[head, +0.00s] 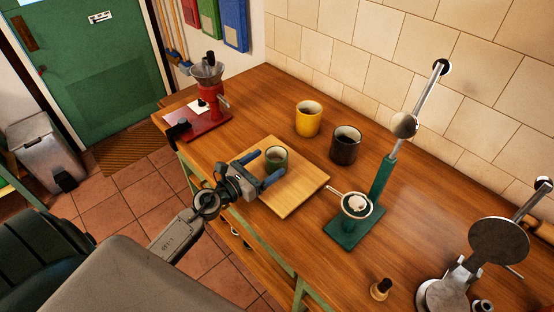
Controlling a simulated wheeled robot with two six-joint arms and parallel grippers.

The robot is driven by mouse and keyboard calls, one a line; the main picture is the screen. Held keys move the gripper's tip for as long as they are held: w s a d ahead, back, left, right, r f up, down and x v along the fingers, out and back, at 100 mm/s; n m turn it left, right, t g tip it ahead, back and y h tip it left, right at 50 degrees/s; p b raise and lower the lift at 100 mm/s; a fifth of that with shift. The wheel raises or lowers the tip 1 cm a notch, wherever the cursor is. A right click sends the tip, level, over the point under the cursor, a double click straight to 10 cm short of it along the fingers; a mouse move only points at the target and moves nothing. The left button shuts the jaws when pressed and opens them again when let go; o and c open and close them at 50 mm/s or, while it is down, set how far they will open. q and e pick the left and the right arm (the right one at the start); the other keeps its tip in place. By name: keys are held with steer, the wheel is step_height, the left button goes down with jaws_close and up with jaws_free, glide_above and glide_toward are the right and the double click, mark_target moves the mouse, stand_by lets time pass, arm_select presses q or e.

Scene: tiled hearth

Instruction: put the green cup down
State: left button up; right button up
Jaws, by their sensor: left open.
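The green cup (276,163) stands upright on a light wooden board (297,192) on the counter. My left gripper (263,169) is open, with its two blue-tipped fingers on either side of the cup. Part of the cup's near side is hidden by a finger. I cannot tell whether the fingers touch the cup. My right gripper is not in view.
A yellow cup (308,120) and a dark cup (345,146) stand behind the board. A red grinder (207,98) is at the left, and a green lever press (378,187) is at the right. A metal press (492,245) stands at the far right.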

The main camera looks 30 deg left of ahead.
arm_select(q)
steer(key=b+v, duration=0.2)
steer(key=v, duration=0.2)
steer(key=shift+s+a+f, duration=0.1)
steer(key=shift+s, duration=0.3)
steer(key=shift+s+a, duration=0.1)
steer(key=shift+s, duration=0.15)
